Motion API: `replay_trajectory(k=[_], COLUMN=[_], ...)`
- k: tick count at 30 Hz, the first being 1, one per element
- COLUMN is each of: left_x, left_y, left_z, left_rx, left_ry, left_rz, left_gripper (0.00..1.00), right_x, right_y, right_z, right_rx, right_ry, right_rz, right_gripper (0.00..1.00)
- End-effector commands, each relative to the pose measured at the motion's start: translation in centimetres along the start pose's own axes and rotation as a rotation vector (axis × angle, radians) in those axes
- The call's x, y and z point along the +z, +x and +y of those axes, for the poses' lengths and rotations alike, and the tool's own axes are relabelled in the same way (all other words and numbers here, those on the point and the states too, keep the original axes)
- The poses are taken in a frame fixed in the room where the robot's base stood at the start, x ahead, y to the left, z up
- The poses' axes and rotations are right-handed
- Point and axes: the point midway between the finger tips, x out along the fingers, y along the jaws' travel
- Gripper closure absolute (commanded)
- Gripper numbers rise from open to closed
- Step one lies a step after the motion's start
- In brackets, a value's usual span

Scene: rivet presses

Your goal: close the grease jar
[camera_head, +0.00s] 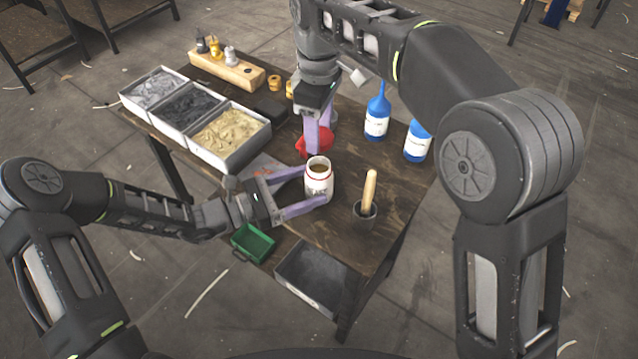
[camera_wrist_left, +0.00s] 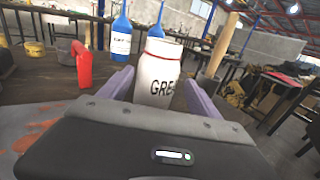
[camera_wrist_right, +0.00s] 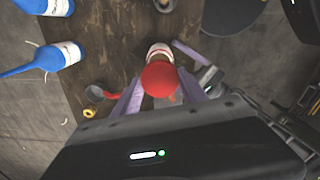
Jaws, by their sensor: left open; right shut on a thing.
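The grease jar (camera_head: 319,178) is white with red bands and stands upright and uncovered on the bench, brown grease showing in its mouth. It also shows in the left wrist view (camera_wrist_left: 158,75), partly lettered. My left gripper (camera_head: 316,187) is open, with its lilac fingers on either side of the jar. My right gripper (camera_head: 318,135) is shut on the red lid (camera_wrist_right: 160,78), behind the jar in the head view. In the right wrist view the lid sits between the fingertips and overlaps the jar (camera_wrist_right: 160,49). Contact between lid and jar cannot be told.
Blue-topped bottles (camera_head: 377,115) stand at the back right. A dark cup with a wooden handle (camera_head: 369,190) stands right of the jar. A three-part tray (camera_head: 226,162) lies left. A green bin (camera_head: 252,243) and grey tray (camera_head: 318,277) sit at the front edge.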

Motion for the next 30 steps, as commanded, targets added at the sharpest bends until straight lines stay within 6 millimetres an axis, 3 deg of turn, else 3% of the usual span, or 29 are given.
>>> replay_trajectory(k=[7,19,30], left_x=[0.0,0.0,0.0], left_y=[3.2,3.9,3.9], left_z=[0.0,0.0,0.0], left_rx=[-0.001,0.0,0.0], left_ry=[0.001,-0.001,-0.001], left_rz=[-0.001,0.0,0.0], left_gripper=[0.27,0.27,0.57], right_x=[0.0,0.0,0.0], right_y=[0.0,0.0,0.0], right_z=[0.0,0.0,0.0], right_rx=[0.0,0.0,0.0], right_ry=[0.0,0.0,0.0], right_rz=[0.0,0.0,0.0], right_gripper=[0.87,0.87,0.87])
